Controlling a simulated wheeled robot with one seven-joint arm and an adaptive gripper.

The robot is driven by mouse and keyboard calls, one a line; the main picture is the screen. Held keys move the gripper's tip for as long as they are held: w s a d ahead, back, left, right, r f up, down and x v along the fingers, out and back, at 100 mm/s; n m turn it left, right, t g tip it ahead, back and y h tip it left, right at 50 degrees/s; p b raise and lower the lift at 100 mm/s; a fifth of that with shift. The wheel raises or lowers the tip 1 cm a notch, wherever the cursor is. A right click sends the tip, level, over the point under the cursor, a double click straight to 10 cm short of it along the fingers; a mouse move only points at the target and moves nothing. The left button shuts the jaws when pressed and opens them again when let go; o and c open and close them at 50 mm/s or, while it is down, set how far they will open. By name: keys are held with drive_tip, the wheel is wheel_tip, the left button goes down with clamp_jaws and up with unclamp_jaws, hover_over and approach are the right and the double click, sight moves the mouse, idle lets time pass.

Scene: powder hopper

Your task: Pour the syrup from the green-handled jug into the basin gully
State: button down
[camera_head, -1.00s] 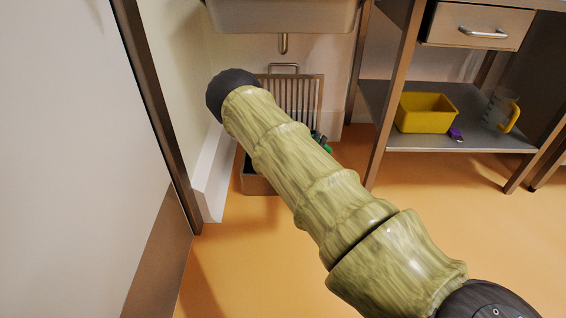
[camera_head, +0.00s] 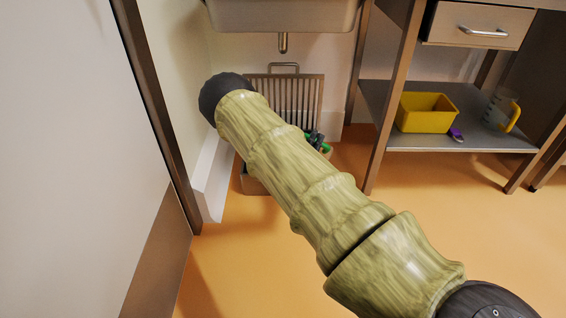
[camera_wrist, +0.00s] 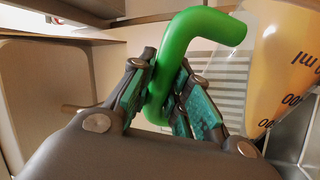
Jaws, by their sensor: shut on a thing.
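In the wrist view my gripper (camera_wrist: 160,88) is shut on the green handle (camera_wrist: 178,48) of a clear jug (camera_wrist: 236,50). The jug, at the right edge, holds amber syrup (camera_wrist: 290,65) and has dark printed marks; its rim and spout are out of view. In the head view a bit of green handle (camera_head: 326,148) and part of my gripper (camera_head: 314,138) show past my arm, in front of the gully. The basin gully (camera_head: 256,186) is a low trough on the floor under the basin (camera_head: 282,14), with a raised grate (camera_head: 298,92) behind. My arm covers much of the gully.
A drain pipe (camera_head: 283,43) hangs below the basin. At right, a bench's lower shelf (camera_head: 440,144) holds a yellow bin (camera_head: 424,113), a small purple item (camera_head: 456,134) and a clear jug with yellow handle (camera_head: 501,112). A wall and door frame are close at left. The orange floor is clear.

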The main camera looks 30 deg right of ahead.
drive_tip(key=shift+w+a+r+n, duration=0.1)
drive_tip(key=shift+w+a+n, duration=0.25)
drive_tip(key=shift+n, duration=0.35)
drive_tip(key=shift+w+a+f+n+t+y+b, duration=0.3)
drive_tip(key=shift+w+a+f+n+t+b, duration=0.55)
drive_tip(key=shift+w+n, duration=0.3)
idle(2.5)
drive_tip(key=shift+w+a+f+n+t+y, duration=0.1)
drive_tip(key=shift+w+a+n+t+y, duration=0.2)
drive_tip(key=shift+n, duration=0.35)
drive_tip(key=shift+w+a+n+t+y, duration=0.1)
drive_tip(key=shift+w+a+n, duration=0.2)
drive_tip(key=shift+a+n, duration=0.25)
idle(1.9)
drive_tip(key=shift+d, duration=0.15)
